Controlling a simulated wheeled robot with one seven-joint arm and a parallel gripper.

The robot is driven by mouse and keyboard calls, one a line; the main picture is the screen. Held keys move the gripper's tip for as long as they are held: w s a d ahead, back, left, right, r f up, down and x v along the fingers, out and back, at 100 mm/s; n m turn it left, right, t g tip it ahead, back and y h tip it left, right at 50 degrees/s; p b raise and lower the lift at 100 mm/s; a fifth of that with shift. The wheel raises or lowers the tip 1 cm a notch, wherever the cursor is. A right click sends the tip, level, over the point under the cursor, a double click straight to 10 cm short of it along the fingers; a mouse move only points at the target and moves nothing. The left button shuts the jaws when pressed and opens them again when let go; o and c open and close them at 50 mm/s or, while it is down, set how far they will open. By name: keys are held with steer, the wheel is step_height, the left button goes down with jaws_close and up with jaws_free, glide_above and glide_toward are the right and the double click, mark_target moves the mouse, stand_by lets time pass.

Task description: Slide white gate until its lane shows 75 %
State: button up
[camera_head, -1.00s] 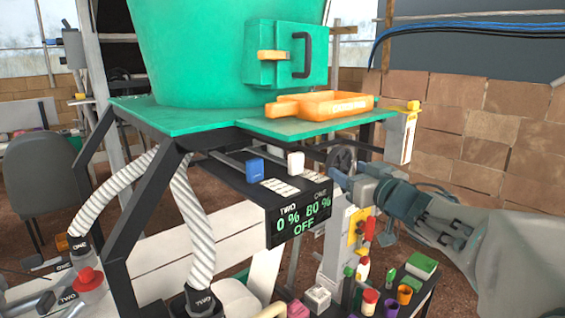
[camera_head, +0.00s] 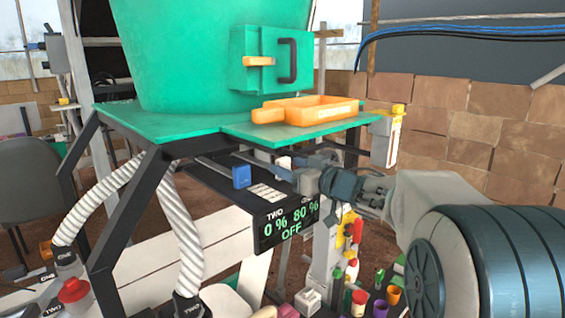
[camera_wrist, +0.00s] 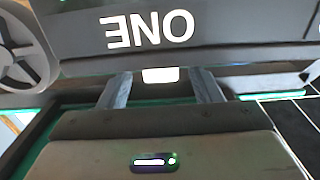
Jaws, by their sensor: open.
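The white gate (camera_head: 284,162) shows as a small block on the rail under the green table, partly hidden by my gripper (camera_head: 304,180). My gripper is close to it, on its right. In the wrist view my gripper (camera_wrist: 160,88) is open, with its two fingers apart. A small white piece (camera_wrist: 160,75), likely the white gate, shows between and just beyond the fingertips, below the ONE lettering. I cannot tell whether the fingers touch it. The display (camera_head: 287,226) reads TWO 0 %, 80 % on the right, and OFF; the label above 80 % is partly hidden.
The blue gate (camera_head: 241,176) stands on the rail left of the white one. A green table (camera_head: 290,132) with an orange tray (camera_head: 305,110) lies above the rails. Several small coloured containers stand below my arm.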

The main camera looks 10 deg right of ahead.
mark_target(286, 165)
steer(key=shift+x, duration=1.65)
jaws_close()
steer(key=shift+r+p, duration=0.15)
steer(key=shift+p, duration=0.35)
jaws_free()
